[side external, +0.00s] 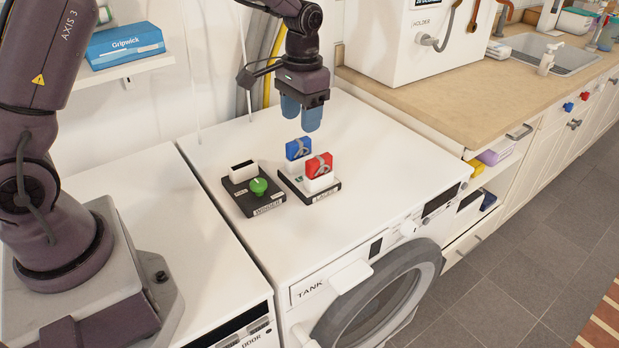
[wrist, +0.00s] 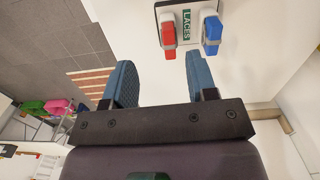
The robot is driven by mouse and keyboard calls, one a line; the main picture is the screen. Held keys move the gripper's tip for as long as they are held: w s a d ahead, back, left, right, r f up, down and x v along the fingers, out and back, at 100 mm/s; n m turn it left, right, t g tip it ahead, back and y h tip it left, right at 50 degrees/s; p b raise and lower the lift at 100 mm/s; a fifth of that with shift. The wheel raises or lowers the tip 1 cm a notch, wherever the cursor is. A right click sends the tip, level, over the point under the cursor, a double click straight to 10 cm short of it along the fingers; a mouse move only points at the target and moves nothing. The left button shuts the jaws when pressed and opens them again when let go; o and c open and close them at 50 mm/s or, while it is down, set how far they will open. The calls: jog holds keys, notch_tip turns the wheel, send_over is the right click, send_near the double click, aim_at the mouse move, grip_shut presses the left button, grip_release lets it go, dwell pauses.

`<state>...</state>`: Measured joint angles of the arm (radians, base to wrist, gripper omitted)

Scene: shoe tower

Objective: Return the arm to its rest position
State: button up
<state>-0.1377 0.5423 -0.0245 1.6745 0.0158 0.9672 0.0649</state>
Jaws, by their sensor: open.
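My gripper (side external: 301,115) hangs above the white washing machine top (side external: 225,150), with its two blue fingers apart and nothing between them. In the wrist view my gripper (wrist: 160,68) shows the same open gap. Below the fingers, a dark base labelled LACES (side external: 322,195) carries a blue block (side external: 298,148) and a red block (side external: 319,166) side by side in white holders. The red block (wrist: 168,32) and blue block (wrist: 212,36) also show beyond the fingertips in the wrist view, apart from them.
Left of the LACES base stands a dark base (side external: 268,206) with a green knob (side external: 258,186) and a white block (side external: 242,171). A white holder cabinet (side external: 405,50) stands on the wooden counter (side external: 465,90) at right. A shelf with a blue box (side external: 125,45) is at upper left.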

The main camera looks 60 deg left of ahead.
jog(key=s+d+r+t, duration=0.2)
jog(key=s+r, duration=0.5)
jog(key=s, duration=0.4)
jog(key=s+d+r+t, duration=0.3)
jog(key=s+r, duration=0.4)
jog(key=s, duration=0.4)
jog(key=shift+s+r+t, duration=0.4)
jog(key=shift+t, duration=0.1)
dwell(0.4)
